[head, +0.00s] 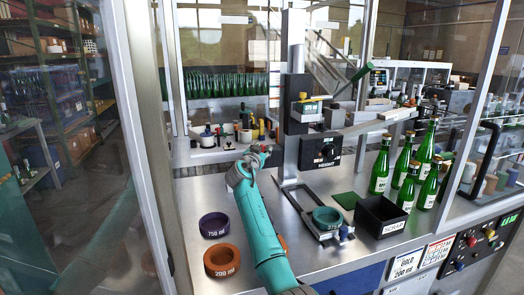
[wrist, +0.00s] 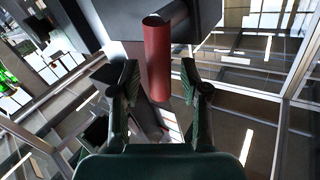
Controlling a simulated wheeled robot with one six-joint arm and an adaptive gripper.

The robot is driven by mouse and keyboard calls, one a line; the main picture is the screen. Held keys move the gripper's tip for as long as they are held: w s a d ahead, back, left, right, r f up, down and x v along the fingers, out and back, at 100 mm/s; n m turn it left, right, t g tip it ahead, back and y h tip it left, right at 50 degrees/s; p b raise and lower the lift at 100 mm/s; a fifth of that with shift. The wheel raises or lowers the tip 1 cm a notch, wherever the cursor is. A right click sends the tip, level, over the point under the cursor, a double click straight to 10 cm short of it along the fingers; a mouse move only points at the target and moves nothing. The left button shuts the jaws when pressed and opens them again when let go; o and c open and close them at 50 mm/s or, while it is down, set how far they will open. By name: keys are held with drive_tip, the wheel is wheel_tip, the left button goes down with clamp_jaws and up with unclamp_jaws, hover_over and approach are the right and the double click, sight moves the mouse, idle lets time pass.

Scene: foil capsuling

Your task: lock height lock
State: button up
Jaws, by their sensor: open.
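A red cylindrical handle (wrist: 158,75) sticks out from a dark block in the wrist view. I take it to be the height lock; its far end lies in shadow. My gripper (wrist: 160,82) is open, with one finger on each side of the handle and visible gaps to it. In the head view my gripper (head: 256,156) is at the left of the machine's column, where a little red shows beside it. A black box marked HEIGHT (head: 321,151) with a knob sits on the column. I cannot tell whether the lock is tight or loose.
A purple ring marked 750 ml (head: 214,224) and an orange ring marked 200 ml (head: 222,260) lie left of my arm. A teal ring (head: 327,218) sits on the machine's base. A black SCRAP box (head: 380,216) and several green bottles (head: 380,172) stand to the right.

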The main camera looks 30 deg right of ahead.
clamp_jaws()
drive_tip(key=shift+w+a+r+n+t+h, duration=0.1)
drive_tip(key=shift+a+n+t+h, duration=0.25)
drive_tip(key=shift+n, duration=0.35)
drive_tip(key=shift+w+a+n+t+h, duration=0.1)
drive_tip(key=shift+a+n+t+h, duration=0.25)
drive_tip(key=shift+n, duration=0.35)
unclamp_jaws()
drive_tip(key=v, duration=1.2)
